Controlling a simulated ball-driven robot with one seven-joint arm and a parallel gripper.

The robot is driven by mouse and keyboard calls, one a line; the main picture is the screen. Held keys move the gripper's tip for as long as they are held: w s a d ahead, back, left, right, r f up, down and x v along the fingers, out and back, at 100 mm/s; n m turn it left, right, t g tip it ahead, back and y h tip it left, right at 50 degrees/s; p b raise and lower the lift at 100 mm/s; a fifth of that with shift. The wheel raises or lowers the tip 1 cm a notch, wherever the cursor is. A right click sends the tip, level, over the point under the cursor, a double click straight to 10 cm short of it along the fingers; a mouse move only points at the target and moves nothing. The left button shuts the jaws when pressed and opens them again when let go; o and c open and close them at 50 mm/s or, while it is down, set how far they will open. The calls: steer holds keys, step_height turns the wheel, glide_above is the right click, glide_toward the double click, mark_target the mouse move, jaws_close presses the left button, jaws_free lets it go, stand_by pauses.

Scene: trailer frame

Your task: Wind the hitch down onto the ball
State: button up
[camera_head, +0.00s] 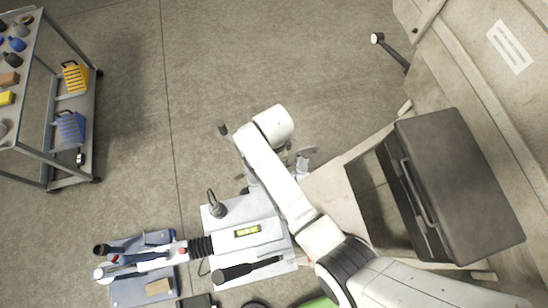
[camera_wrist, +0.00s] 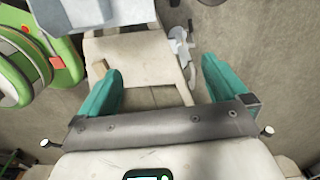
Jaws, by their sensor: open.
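In the head view, a long pale hitch assembly lies at the lower left, with a coupling head (camera_head: 135,266), black ribbed bellows (camera_head: 200,247) and a body carrying a small lit display (camera_head: 247,232). I cannot make out the ball under the coupling. In the wrist view, my gripper (camera_wrist: 165,85) is open, its teal fingers on either side of a cream flat part (camera_wrist: 135,62), which shows no contact with them. In the head view my white arm hides the gripper.
A dark lidded box (camera_head: 455,185) sits on the trailer frame (camera_head: 335,205) at right. A tool trolley (camera_head: 62,160) stands at the upper left. Open floor lies at upper middle.

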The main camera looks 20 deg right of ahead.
steer(key=shift+r, duration=2.55)
